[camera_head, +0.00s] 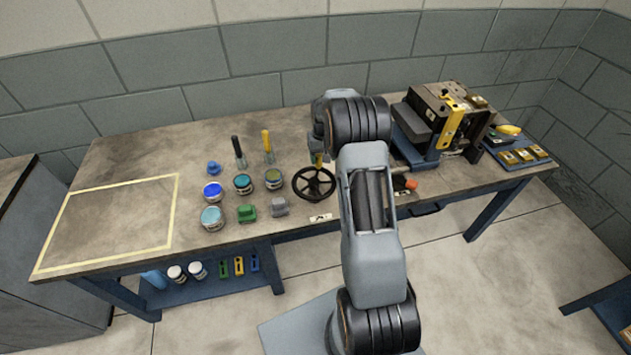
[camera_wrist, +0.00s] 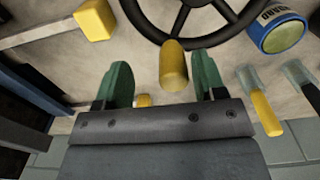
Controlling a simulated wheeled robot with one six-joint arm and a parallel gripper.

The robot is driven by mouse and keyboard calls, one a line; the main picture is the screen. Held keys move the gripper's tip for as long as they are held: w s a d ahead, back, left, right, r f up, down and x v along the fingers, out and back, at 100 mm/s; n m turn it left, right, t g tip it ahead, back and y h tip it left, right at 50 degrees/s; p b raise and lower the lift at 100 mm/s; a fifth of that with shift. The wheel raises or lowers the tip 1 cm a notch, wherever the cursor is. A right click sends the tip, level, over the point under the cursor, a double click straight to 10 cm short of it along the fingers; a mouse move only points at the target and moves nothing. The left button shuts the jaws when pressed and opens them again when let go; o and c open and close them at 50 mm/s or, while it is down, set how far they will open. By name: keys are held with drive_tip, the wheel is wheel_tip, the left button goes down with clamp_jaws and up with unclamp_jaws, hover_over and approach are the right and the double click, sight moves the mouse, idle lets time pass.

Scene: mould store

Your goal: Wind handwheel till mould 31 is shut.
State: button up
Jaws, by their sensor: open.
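In the head view my arm hides most of the gripper. A dark block-like mould (camera_head: 428,108) with yellow bars stands on a blue base at the bench's right; its number is not readable.
Several round tins (camera_head: 242,184) stand left of the wheel, with a green block (camera_head: 246,212) and tools upright behind. A yellow taped outline (camera_head: 172,212) marks bare bench at the left. A blue tray (camera_head: 517,160) with yellow pieces sits at far right.

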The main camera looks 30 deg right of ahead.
wheel_tip(320, 180, up, 7)
drive_tip(key=p, duration=0.4)
drive_tip(key=shift+r, duration=0.15)
idle(0.4)
